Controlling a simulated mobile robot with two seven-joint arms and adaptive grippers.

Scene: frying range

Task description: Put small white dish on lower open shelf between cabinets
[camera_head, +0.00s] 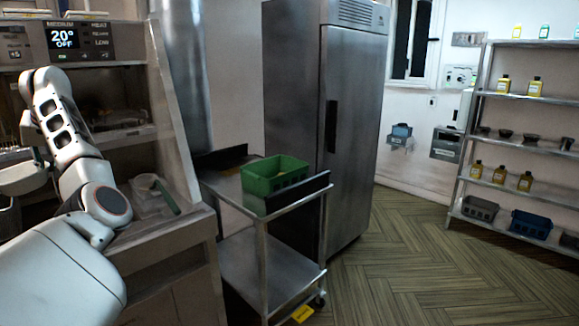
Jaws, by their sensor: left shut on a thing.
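My left arm rises from the lower left and bends over, with its left gripper (36,156) low at the left edge, in front of the fryer unit. The gripper is small and partly hidden in this view. It is shut on a pale rounded thing that looks like the small white dish (20,178), at the left edge of the view. The fingers' exact hold on its rim is hard to make out. My right gripper is not in view. I cannot make out a lower open shelf between cabinets here.
A steel cart (262,262) holds a green basket (275,178) beside a tall steel fridge (352,130). A pale container (148,205) with a green-handled tool sits on the counter. A rack (465,150) with bottles and bins stands right. The wooden floor (400,265) between is clear.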

